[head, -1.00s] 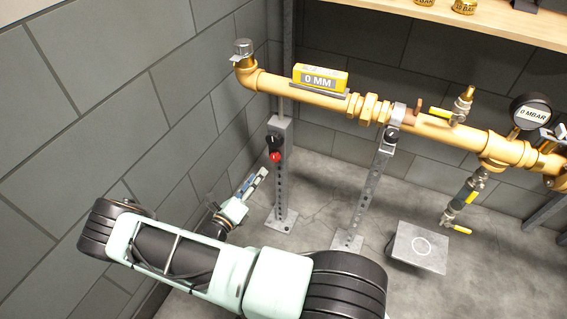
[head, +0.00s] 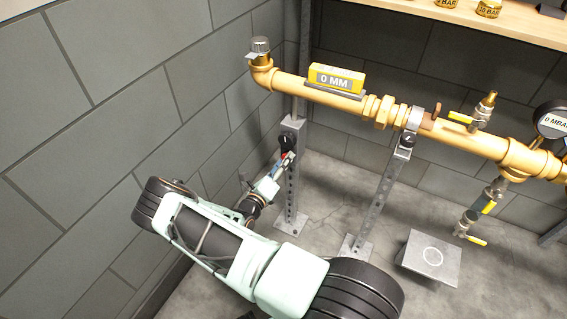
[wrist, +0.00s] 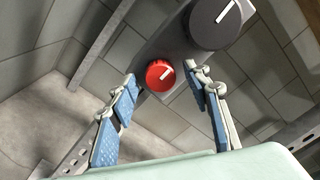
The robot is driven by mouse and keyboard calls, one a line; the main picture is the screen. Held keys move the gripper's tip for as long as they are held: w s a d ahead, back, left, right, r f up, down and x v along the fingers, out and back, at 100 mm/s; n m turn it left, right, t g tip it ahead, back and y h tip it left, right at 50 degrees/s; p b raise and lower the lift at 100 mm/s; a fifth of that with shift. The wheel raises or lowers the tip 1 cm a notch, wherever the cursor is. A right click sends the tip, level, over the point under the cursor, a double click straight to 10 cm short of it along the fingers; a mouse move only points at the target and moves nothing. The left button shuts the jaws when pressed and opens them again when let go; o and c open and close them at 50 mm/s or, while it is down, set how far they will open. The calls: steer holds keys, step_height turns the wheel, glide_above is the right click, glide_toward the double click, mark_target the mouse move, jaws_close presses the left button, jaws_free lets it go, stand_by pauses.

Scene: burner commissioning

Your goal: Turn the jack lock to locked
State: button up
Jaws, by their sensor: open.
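The jack post (head: 292,190) stands under the left end of the yellow pipe. It carries a black knob (head: 286,140) and, below that, a small red knob (wrist: 160,75), likely the jack lock. The red knob has a white tilted pointer line; no lock marking is readable. In the head view my gripper (head: 287,158) is at the red knob and covers much of it. In the wrist view my open gripper (wrist: 161,73) has a blue-padded finger on each side of the red knob. I cannot tell whether the tips touch it. The larger black knob also shows in the wrist view (wrist: 212,24).
A level reading 0 MM (head: 336,79) sits on the yellow pipe (head: 335,97). A second post (head: 378,200) stands to the right, and a grey plate with a white ring (head: 431,258) is near the floor. A block wall (head: 100,130) lies close on the left.

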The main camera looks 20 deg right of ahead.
steer(key=c, duration=1.1)
steer(key=shift+c, duration=0.2)
steer(key=shift+m, duration=0.3)
steer(key=shift+d+r+m+p, duration=0.1)
steer(key=shift+m+p, duration=1.95)
steer(key=shift+m, duration=6.55)
